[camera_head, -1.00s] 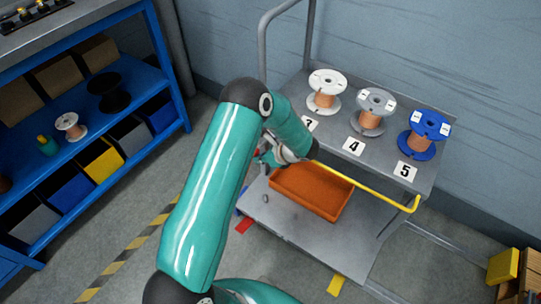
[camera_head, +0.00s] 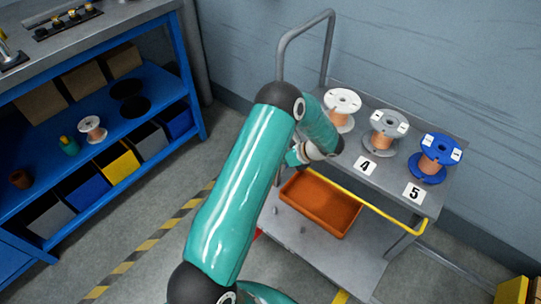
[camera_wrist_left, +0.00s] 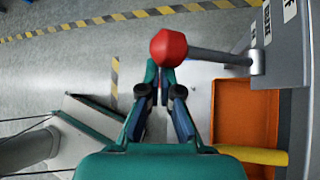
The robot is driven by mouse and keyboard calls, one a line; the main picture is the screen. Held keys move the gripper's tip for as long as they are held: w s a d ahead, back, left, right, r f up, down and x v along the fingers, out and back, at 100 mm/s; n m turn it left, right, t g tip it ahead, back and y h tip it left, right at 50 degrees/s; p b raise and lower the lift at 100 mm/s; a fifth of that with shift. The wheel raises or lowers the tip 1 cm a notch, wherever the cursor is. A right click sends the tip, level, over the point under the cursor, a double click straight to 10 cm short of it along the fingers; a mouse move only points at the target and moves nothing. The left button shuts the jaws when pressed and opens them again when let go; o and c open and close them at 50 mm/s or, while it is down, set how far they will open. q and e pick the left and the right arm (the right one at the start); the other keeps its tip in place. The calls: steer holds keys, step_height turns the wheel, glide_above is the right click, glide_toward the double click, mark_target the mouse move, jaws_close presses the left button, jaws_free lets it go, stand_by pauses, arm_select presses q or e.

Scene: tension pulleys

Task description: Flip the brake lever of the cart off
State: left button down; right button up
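The grey cart (camera_head: 335,262) stands right of centre in the head view. In the left wrist view, its brake lever is a grey rod (camera_wrist_left: 222,56) with a red knob (camera_wrist_left: 168,48), sticking out to the left from the cart's side. My left gripper (camera_wrist_left: 161,76) is open with a narrow gap between its fingers. Its fingertips are just below the red knob in that view; I cannot tell whether they touch it. In the head view my left gripper (camera_head: 297,156) is mostly hidden by its own arm, and the lever is hidden. My right gripper is not in view.
White (camera_head: 341,105), grey (camera_head: 386,133) and blue (camera_head: 437,158) spools stand on the cart's top. An orange tray (camera_head: 318,205) sits on the lower shelf. A yellow handle bar (camera_head: 385,210) runs along the near edge. A blue shelf rack (camera_head: 190,75) stands left; floor between is clear.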

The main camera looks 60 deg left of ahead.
arm_select(q)
steer(key=shift+w+a+r, duration=0.1)
steer(key=shift+w+r, duration=0.15)
step_height(320, 180, down, 3)
steer(key=s+d+b, duration=0.1)
steer(key=d+b, duration=0.1)
steer(key=w+f+v, duration=0.1)
steer(key=v, duration=0.8)
steer(key=shift+w+d, duration=0.35)
steer(key=shift+w, duration=0.1)
